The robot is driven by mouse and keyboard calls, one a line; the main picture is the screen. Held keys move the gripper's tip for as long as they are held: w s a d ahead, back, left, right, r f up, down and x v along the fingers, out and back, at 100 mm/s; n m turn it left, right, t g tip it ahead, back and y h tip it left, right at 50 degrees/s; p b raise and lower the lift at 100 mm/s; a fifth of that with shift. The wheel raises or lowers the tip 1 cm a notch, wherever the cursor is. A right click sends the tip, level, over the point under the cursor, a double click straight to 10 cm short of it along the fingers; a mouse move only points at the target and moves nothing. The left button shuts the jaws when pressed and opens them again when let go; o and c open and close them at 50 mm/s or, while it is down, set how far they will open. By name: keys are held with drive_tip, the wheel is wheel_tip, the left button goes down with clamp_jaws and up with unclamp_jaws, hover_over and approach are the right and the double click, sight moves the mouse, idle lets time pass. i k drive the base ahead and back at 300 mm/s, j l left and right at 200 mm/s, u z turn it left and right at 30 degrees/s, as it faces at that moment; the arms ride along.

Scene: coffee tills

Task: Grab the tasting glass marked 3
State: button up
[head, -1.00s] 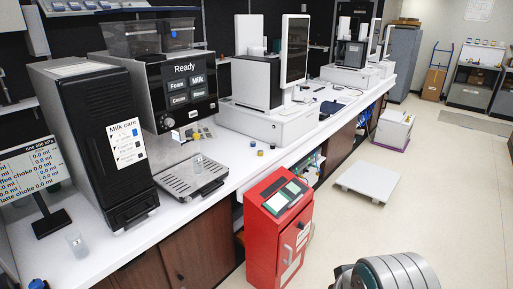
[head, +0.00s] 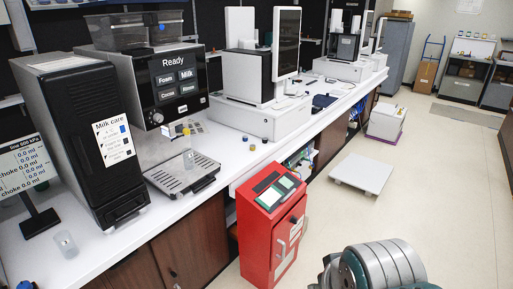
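A small clear glass (head: 65,244) stands upright on the white counter at the lower left, in front of the black milk cooler. Another small clear glass (head: 189,160) stands on the drip tray (head: 170,180) of the coffee machine. I cannot read a number on either glass, so I cannot tell which is marked 3. Part of my arm shows at the bottom right, over the floor and well apart from both glasses. The fingers of my gripper are not visible.
The white counter (head: 222,178) runs from lower left to upper right. The milk cooler (head: 75,140), coffee machine (head: 165,85) and till (head: 265,85) stand on it. A red cabinet (head: 270,225) stands before the counter.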

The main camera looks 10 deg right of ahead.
sight(67, 245)
drive_tip(key=u, duration=1.65)
drive_tip(key=i+l+u, duration=0.3)
drive_tip(key=i+l, duration=0.25)
drive_tip(key=i, duration=0.2)
drive_tip(key=i+l+u, duration=0.3)
drive_tip(key=i+l, duration=0.4)
